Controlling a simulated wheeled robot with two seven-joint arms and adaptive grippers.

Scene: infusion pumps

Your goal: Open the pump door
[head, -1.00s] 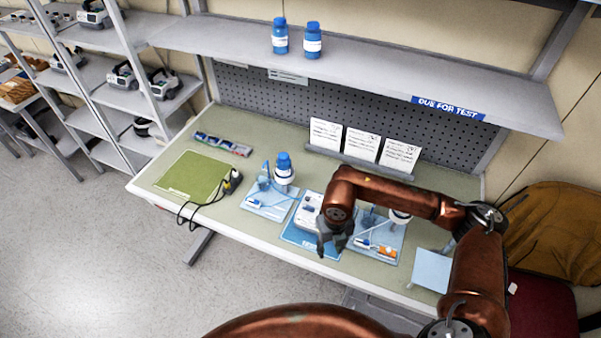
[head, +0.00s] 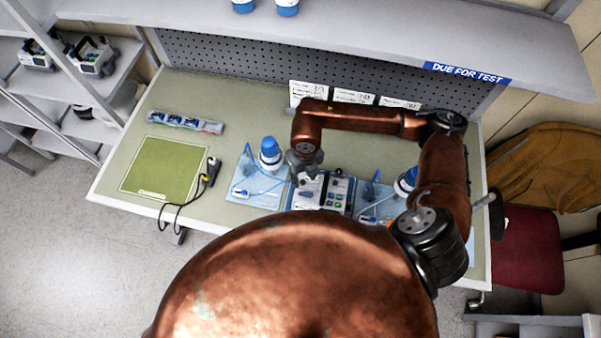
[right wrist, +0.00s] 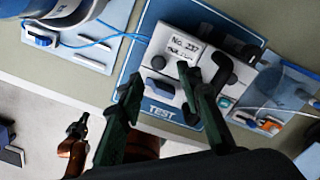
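The white and grey pump (head: 341,192) stands on a blue TEST mat (right wrist: 133,62) on the bench. In the right wrist view, its white face (right wrist: 167,62) carries a "No. 237" label, with a dark handle-like part (right wrist: 226,68) beside it. My right gripper (head: 303,170) is over the pump's left back side in the head view. In the right wrist view, its two fingers (right wrist: 160,84) are apart with nothing between them, over the pump's near side. I cannot tell whether they touch it, or whether the door is ajar.
Blue trays with blue-capped bottles (head: 269,153) flank the pump, with thin blue tubing nearby. A green mat (head: 163,168) and a black cable (head: 180,207) lie to the left. Cards (head: 354,96) stand behind. A shelf (head: 330,40) overhangs the back.

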